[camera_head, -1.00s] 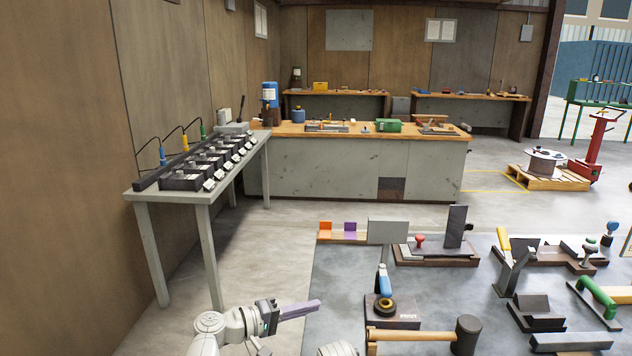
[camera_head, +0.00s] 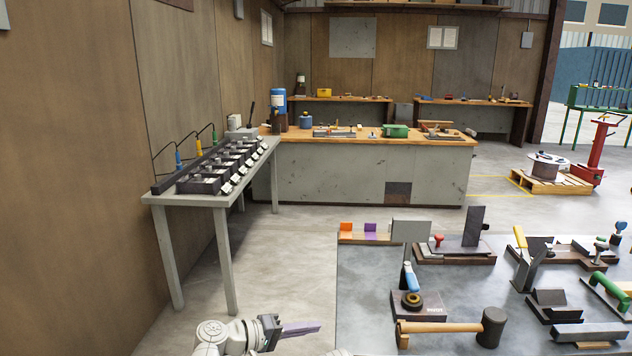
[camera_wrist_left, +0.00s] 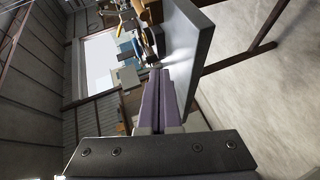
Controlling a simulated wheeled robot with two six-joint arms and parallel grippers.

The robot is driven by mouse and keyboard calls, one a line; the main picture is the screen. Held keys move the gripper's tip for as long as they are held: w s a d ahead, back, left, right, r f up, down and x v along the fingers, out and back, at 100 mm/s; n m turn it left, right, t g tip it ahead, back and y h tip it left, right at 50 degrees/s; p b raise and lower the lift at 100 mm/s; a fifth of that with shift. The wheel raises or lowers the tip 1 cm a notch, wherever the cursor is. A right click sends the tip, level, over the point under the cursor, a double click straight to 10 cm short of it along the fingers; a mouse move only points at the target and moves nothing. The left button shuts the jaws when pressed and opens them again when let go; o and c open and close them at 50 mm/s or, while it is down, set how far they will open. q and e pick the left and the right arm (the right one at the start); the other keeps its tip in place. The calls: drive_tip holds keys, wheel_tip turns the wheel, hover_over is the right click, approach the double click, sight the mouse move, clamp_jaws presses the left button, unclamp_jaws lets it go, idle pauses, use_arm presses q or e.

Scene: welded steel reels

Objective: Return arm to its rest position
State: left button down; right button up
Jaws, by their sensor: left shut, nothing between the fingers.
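My left gripper (camera_head: 300,329) is low in the head view, left of the grey work surface, over bare floor. Its purple-grey fingers are together with nothing between them. In the left wrist view the closed fingers (camera_wrist_left: 158,100) point up the picture, with a grey panel-like surface just right of them. My right gripper is not in view.
A steel table (camera_head: 160,199) with a row of dark boxes stands along the left wall. The grey work surface (camera_head: 365,300) at right carries a mallet (camera_head: 490,327), a blue-handled tool (camera_head: 411,279) and several fixtures. Bare floor lies between them.

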use_arm(q)
drive_tip(key=s+a+f+m+g+y, duration=0.25)
drive_tip(key=s+f+y, duration=0.25)
drive_tip(key=f, duration=0.5)
drive_tip(key=s+a+f+m+g+y, duration=0.1)
drive_tip(key=s+a+f+g+y, duration=0.1)
drive_tip(key=s+a+f+y, duration=0.3)
drive_tip(key=s+a+f+g+y, duration=0.1)
drive_tip(key=a+g+y, duration=0.1)
drive_tip(key=a+y, duration=0.35)
drive_tip(key=s+d+m, duration=0.4)
drive_tip(key=s+d, duration=0.1)
drive_tip(key=d, duration=0.4)
wheel_tip(320, 180, up, 16)
drive_tip(key=p, duration=1.5)
drive_tip(key=shift+a+f+h+p, duration=0.15)
drive_tip(key=shift+h+p, duration=0.2)
drive_tip(key=shift+h, duration=0.1)
drive_tip(key=shift+n, duration=0.25)
